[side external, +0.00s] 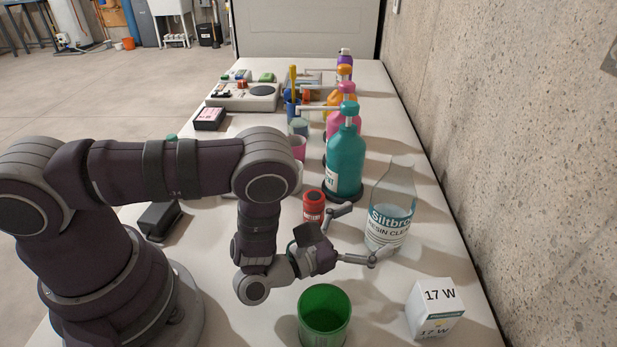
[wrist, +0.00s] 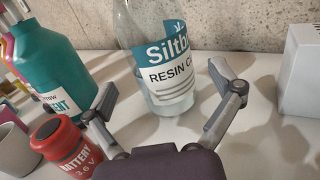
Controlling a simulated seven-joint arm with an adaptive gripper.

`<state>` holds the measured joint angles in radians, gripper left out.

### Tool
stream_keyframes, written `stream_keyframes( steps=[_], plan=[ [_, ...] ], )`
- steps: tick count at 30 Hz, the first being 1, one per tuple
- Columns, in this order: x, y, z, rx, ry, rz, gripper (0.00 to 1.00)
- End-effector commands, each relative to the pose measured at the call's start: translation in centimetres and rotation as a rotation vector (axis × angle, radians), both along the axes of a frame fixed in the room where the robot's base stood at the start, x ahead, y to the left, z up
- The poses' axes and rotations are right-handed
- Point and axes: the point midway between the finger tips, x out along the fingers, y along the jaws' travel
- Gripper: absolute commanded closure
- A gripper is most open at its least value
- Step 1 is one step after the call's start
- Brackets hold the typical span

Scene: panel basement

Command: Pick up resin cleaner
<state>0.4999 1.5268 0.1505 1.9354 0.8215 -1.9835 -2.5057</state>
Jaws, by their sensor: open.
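The resin cleaner (side external: 391,212) is a clear bottle with a teal and white label, standing upright on the table near the wall. It also shows in the wrist view (wrist: 160,70), straight ahead and just beyond the fingertips. My gripper (side external: 360,236) is open and empty, with its fingers pointing at the lower part of the bottle. In the wrist view the two fingers (wrist: 168,93) spread to either side of the bottle's lower part. I cannot tell whether either finger touches it.
A red battery (side external: 313,205) and a teal pump bottle (side external: 345,160) stand left of the resin cleaner. A white "17 W" box (side external: 435,308) and a green cup (side external: 324,315) are in front. More bottles and cups line the table behind. The concrete wall (side external: 480,130) is close on the right.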

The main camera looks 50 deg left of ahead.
Motion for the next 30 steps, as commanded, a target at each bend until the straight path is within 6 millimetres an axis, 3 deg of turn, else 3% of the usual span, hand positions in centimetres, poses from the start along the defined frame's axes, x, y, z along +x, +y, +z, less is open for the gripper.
stream_keyframes(
  steps=[13,21,30],
  plan=[
    [6.3,-1.1,-0.4,-0.01,0.016,0.009,0.09],
    [6.9,-1.3,-0.4,-0.005,0.017,0.005,0.09],
    [6.9,-1.3,-0.3,-0.005,0.017,0.005,0.47]
  ],
)
